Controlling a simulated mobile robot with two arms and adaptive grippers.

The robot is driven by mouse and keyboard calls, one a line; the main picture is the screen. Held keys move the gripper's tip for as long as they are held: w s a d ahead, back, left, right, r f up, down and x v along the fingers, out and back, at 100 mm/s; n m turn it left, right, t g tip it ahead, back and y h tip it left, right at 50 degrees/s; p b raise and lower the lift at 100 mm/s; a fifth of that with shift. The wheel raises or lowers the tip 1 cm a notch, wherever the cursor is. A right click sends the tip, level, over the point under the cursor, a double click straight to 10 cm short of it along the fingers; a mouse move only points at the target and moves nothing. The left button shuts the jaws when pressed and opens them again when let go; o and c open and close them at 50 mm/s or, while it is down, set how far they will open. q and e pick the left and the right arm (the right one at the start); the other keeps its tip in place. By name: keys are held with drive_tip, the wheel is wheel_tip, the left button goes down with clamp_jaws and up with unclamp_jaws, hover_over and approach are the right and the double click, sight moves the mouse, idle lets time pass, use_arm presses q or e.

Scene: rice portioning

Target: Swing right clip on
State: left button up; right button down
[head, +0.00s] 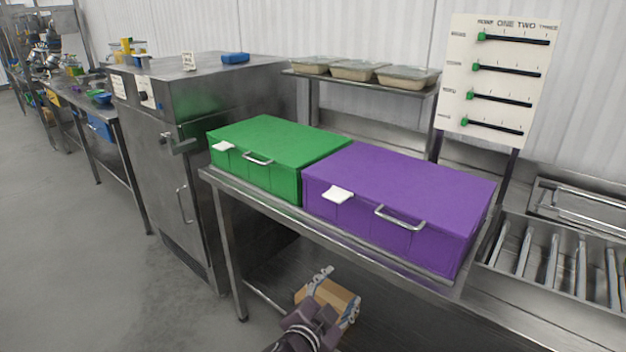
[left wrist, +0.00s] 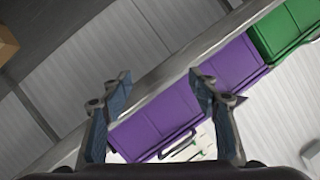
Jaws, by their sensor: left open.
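A purple box (head: 400,188) with a closed lid, a metal handle and a white tag stands on the steel table (head: 330,232). I cannot make out a separate clip on it. A green box (head: 275,145) of the same kind stands against its left side. My left gripper (head: 338,291) is open and empty, below the table's front edge and apart from both boxes. In the left wrist view, the purple box (left wrist: 155,118) and green box (left wrist: 285,28) show beyond the open fingers. My right gripper is not in view.
A cardboard box (head: 343,298) is low under the table, partly behind my left gripper. A steel cabinet (head: 175,200) stands to the left. Filled trays (head: 355,70) sit on a raised shelf behind. A board with green sliders (head: 500,80) and a slotted steel rack (head: 560,260) are at the right.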

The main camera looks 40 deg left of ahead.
use_arm(q)
drive_tip(key=w+d+r+m+t+h, duration=0.1)
drive_tip(key=d+r+m+t+h, duration=0.15)
drive_tip(key=r, duration=0.55)
drive_tip(key=w+d+r+m+t+h, duration=0.2)
drive_tip(key=r+m+t+h, duration=0.15)
drive_tip(key=r, duration=0.55)
drive_tip(key=w+d+r+m+t+h, duration=0.1)
drive_tip(key=d+r+m+t+h, duration=0.2)
drive_tip(key=r, duration=0.5)
drive_tip(key=s+d+r+m+g+h, duration=0.3)
drive_tip(key=d+r+m+g+h, duration=0.4)
drive_tip(key=m, duration=0.5)
drive_tip(key=m+g+y, duration=0.8)
drive_tip(key=m+y, duration=0.3)
drive_tip(key=y, duration=0.2)
approach(333, 196)
drive_tip(key=b+x, duration=0.1)
drive_tip(key=x, duration=0.7)
drive_tip(key=shift+f, duration=0.15)
drive_tip(key=shift+c, duration=0.4)
